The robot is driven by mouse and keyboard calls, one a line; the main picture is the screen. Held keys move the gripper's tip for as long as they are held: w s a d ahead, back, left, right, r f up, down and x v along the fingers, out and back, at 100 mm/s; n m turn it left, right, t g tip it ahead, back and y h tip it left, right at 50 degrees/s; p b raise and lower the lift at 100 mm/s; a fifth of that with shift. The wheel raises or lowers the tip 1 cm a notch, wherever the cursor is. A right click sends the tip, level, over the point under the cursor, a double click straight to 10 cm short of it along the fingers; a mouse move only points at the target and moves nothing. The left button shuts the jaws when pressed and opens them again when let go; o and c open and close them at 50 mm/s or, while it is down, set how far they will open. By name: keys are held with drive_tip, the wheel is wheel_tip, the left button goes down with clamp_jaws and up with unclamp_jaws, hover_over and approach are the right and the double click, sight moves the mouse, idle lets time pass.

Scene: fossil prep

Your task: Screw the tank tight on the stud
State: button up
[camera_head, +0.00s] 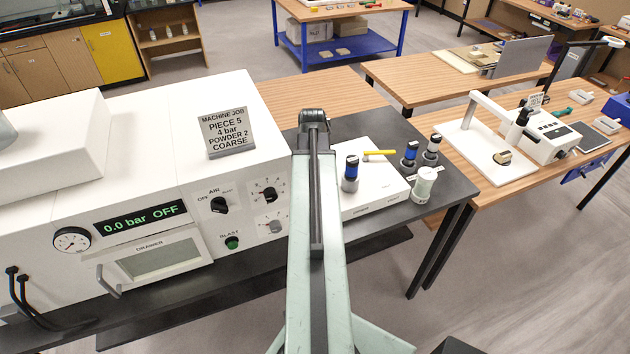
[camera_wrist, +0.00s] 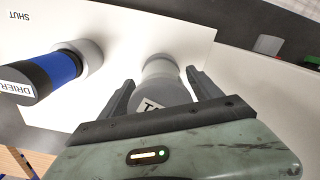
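In the wrist view a grey tank (camera_wrist: 172,92), with a label partly showing a "T", stands between the two fingers of my gripper (camera_wrist: 160,76). Its pale narrower end (camera_wrist: 160,66) points to the white box; the stud itself is hidden. The fingers lie on either side of the tank, very near it; I cannot tell whether they press on it. The blue and black drier (camera_wrist: 52,72) stands to the left on a grey base, apart from the gripper. In the head view the drier (camera_head: 351,172) shows on the box, while my arm hides my gripper and the tank.
The white box (camera_head: 375,200) has a yellow lever (camera_head: 380,153) on top. Right of it stand a blue-banded canister (camera_head: 410,156), a grey canister (camera_head: 431,150) and a white jar (camera_head: 424,184) on the dark bench (camera_head: 456,186). The blasting cabinet (camera_head: 150,130) stands left, reading 0.0 bar OFF.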

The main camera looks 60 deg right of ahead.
idle(0.3)
wheel_tip(320, 180, up, 4)
drive_tip(key=p, duration=0.3)
drive_tip(key=shift+f+p, duration=0.1)
drive_tip(key=shift+p, duration=0.3)
drive_tip(key=shift+f, duration=0.15)
